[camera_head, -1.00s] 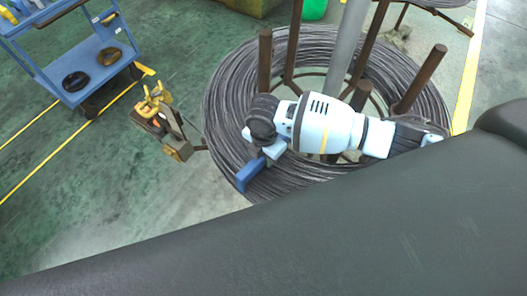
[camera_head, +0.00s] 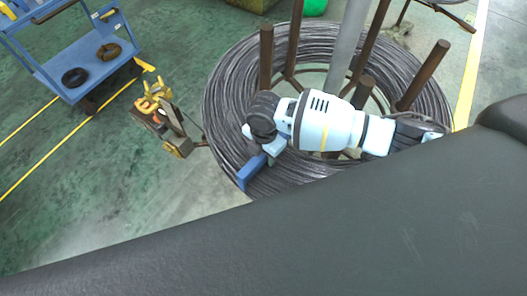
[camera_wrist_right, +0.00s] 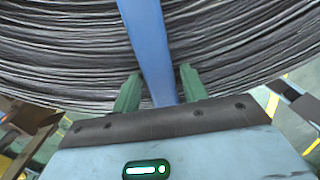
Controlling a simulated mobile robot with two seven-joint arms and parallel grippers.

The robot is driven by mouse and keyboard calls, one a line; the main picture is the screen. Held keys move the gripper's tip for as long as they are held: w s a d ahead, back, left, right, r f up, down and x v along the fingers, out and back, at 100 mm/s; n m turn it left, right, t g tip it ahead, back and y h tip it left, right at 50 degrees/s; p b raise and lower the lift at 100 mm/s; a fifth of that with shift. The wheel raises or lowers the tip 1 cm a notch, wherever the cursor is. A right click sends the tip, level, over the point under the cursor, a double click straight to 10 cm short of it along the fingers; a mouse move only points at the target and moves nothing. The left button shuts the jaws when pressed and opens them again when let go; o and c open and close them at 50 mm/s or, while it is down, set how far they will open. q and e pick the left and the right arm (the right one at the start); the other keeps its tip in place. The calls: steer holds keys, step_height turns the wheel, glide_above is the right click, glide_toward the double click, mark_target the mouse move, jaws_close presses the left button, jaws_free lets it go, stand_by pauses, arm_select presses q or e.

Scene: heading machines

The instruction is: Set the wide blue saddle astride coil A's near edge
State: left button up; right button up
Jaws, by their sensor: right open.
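The wide blue saddle (camera_head: 251,172) sits at the near left edge of the wire coil (camera_head: 222,108), which I take to be coil A. In the right wrist view, the saddle shows as a blue bar (camera_wrist_right: 150,45) running across the dark strands of the coil (camera_wrist_right: 70,50). My right gripper (camera_wrist_right: 160,88) is open, with its green fingers on either side of the bar and small gaps showing. The saddle's lower part is hidden, so I cannot tell how far it straddles the edge. My left gripper is not in view.
Brown posts (camera_head: 266,58) rise inside the coil. A stand with yellow and orange parts (camera_head: 160,115) is close on the left. A blue trolley (camera_head: 62,72) with two rings stands at the upper left. The green floor at lower left is clear.

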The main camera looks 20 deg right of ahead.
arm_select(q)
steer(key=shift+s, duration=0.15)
arm_select(e)
steer(key=shift+s+d+f, duration=0.2)
steer(key=shift+s+f, duration=0.15)
steer(key=shift+r, duration=0.3)
arm_select(q)
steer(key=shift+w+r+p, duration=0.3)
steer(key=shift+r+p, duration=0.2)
steer(key=shift+p, duration=0.05)
arm_select(e)
steer(key=r, duration=0.8)
steer(key=shift+w+a, duration=0.15)
steer(key=shift+w, duration=0.15)
steer(key=shift+r+p, duration=1.1)
steer(key=shift+r, duration=0.65)
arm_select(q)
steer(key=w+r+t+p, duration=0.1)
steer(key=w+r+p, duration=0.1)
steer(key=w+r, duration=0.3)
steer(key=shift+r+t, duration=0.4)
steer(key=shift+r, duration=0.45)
arm_select(e)
step_height(320, 180, up, 3)
steer(key=shift+r, duration=0.2)
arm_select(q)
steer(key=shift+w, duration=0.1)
